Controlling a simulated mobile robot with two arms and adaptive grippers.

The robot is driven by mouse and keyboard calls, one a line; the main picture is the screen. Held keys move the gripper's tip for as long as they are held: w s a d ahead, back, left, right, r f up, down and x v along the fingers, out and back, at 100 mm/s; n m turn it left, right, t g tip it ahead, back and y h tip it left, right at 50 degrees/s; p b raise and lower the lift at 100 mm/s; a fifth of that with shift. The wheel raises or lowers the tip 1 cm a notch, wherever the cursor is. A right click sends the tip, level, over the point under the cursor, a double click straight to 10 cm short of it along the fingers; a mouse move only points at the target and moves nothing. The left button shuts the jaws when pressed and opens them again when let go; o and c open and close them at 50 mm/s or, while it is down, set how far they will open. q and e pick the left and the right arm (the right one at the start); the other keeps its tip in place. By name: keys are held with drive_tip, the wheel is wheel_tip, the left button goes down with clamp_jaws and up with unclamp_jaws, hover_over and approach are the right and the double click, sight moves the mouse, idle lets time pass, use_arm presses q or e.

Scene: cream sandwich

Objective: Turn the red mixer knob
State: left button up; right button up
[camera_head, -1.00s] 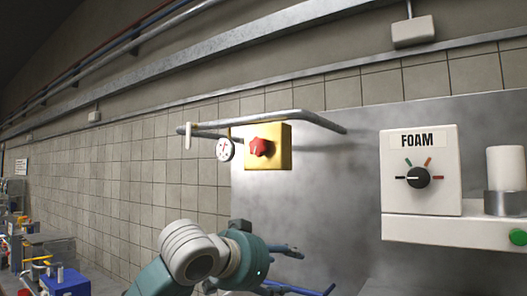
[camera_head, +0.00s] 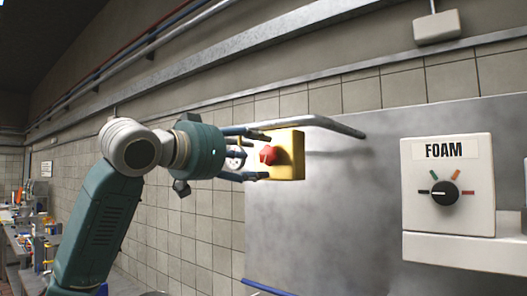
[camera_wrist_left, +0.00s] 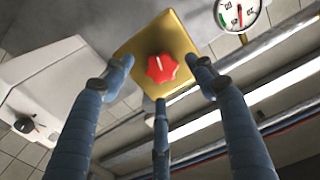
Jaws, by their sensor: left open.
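The red mixer knob (camera_head: 268,155) sits on the front of a yellow box (camera_head: 291,156) mounted at the steel wall panel. It also shows in the left wrist view as a lobed red knob (camera_wrist_left: 162,68) with a white mark, on the yellow plate (camera_wrist_left: 138,47). My left gripper (camera_head: 258,153) is raised in front of the box, its blue fingers pointing at the knob. In the left wrist view the left gripper (camera_wrist_left: 161,85) is open, with its fingers spread around the knob; a gap to the knob shows. My right gripper is not in view.
A white FOAM box (camera_head: 447,165) with a black dial stands to the right. A metal pipe (camera_head: 320,121) runs just above the yellow box. A round gauge (camera_wrist_left: 240,14) shows in the left wrist view, partly hidden by my gripper in the head view. A cluttered bench is at far left.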

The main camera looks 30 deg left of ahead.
sight(266, 157)
use_arm(q)
drive_tip(key=shift+w+d+p, duration=0.15)
drive_tip(key=shift+w+p, duration=0.35)
drive_tip(key=shift+w, duration=1.4)
drive_tip(key=c, duration=1.1)
drive_tip(key=m+p, duration=0.3)
drive_tip(key=m, duration=0.1)
drive_tip(key=shift+w, duration=0.1)
drive_tip(key=m+p, duration=0.4)
drive_tip(key=m, duration=0.1)
drive_tip(key=shift+m, duration=0.3)
